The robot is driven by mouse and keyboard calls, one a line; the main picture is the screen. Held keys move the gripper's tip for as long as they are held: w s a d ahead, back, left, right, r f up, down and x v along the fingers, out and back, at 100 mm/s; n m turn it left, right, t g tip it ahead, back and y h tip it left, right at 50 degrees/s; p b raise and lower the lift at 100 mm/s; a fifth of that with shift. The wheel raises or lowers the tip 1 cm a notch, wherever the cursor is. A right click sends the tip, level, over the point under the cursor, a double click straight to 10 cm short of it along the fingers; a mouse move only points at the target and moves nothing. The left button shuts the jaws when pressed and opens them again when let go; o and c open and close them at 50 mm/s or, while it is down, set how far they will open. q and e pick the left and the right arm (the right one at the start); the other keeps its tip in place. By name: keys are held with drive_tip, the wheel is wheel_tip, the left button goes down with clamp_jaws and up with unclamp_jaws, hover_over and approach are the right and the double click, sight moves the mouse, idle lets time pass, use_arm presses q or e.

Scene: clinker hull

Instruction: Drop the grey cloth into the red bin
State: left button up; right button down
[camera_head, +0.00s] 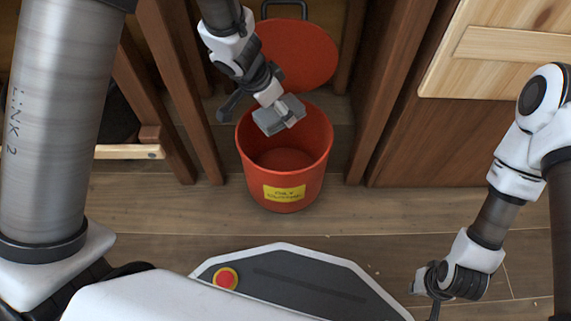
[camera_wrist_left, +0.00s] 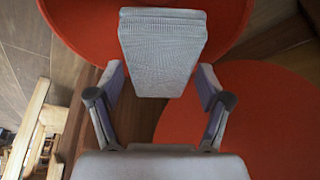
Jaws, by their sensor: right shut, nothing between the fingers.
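The grey cloth (camera_head: 279,114) is a small folded pad over the open mouth of the red bin (camera_head: 285,187). My left gripper (camera_head: 281,108) reaches down from the top and is shut on the cloth. In the left wrist view the cloth (camera_wrist_left: 163,45) sits between the two fingers of the left gripper (camera_wrist_left: 162,75), and the red bin (camera_wrist_left: 75,20) shows behind it. The bin stands upright on the floor with a yellow label, and its visible inside looks empty. My right gripper (camera_head: 433,302) is shut and empty at the lower right, away from the bin.
The bin's round red lid (camera_head: 300,55) stands raised behind its mouth. Brown wooden ribs (camera_head: 385,85) rise close on both sides. A pale wooden panel (camera_head: 500,50) is at the upper right. The plank floor (camera_head: 400,215) in front of the bin is clear.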

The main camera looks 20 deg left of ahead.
idle(0.3)
use_arm(q)
drive_tip(key=v, duration=1.2)
